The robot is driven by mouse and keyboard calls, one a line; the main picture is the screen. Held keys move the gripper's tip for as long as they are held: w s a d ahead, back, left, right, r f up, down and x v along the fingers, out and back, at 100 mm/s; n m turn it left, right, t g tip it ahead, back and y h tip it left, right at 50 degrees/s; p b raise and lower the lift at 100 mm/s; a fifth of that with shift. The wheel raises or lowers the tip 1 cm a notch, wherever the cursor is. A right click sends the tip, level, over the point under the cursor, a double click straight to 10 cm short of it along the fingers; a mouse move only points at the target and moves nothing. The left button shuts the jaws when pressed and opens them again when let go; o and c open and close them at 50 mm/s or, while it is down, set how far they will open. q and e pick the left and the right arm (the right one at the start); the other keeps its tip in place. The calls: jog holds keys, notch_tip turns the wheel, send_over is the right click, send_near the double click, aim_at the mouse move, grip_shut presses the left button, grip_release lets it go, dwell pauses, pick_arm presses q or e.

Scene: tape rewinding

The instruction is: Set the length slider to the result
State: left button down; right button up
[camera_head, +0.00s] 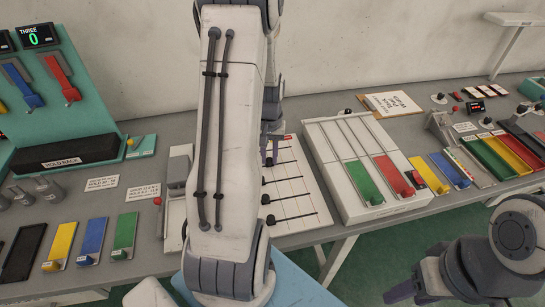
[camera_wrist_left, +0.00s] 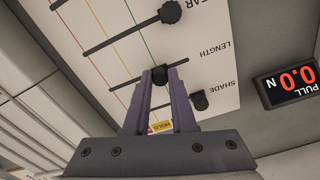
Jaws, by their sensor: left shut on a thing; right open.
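The white slider panel (camera_head: 298,188) lies on the bench in the head view, partly hidden behind my left arm. It has several dark slots with black knobs. In the left wrist view the length slider's knob (camera_wrist_left: 160,74) sits on the slot beside the printed word LENGTH. My left gripper (camera_wrist_left: 161,84) is shut on this knob; it also shows in the head view (camera_head: 270,158) at the panel's far end. The shade knob (camera_wrist_left: 199,101) is close beside, and another knob (camera_wrist_left: 170,12) is on a further slot. My right gripper (camera_head: 408,290) is open, low at the right, away from the panel.
A display (camera_wrist_left: 289,86) reads PULL 0.0 N. A white box (camera_head: 345,165) with green and red blocks stands right of the panel. Yellow, blue and green pads lie at the left. A teal stand (camera_head: 90,90) shows THREE 0.

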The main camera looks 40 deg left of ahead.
aim_at(270, 159)
pick_arm(q)
jog(key=c, duration=0.7)
grip_release()
jog(key=shift+w, duration=0.1)
notch_tip(270, 159, up, 10)
jog(key=shift+r, duration=0.25)
jog(key=s+d+r+m, duration=0.1)
jog(key=d+m, duration=0.3)
jog(key=d, duration=0.7)
jog(key=s+d+r+m, duration=0.2)
jog(key=d+m, duration=0.2)
jog(key=d, duration=0.8)
jog(key=s+d+m, duration=0.2)
jog(key=s+d, duration=0.1)
jog(key=s, duration=0.1)
jog(key=s+d+m, duration=0.2)
jog(key=s+d, duration=0.2)
jog(key=s, duration=0.1)
jog(key=s+d+m+h, duration=0.1)
jog(key=s+d+m, duration=0.1)
jog(key=s+d, duration=0.1)
jog(key=shift+s+d+f+m, duration=0.15)
jog(key=shift+s+f+m, duration=0.2)
jog(key=shift+s, duration=0.3)
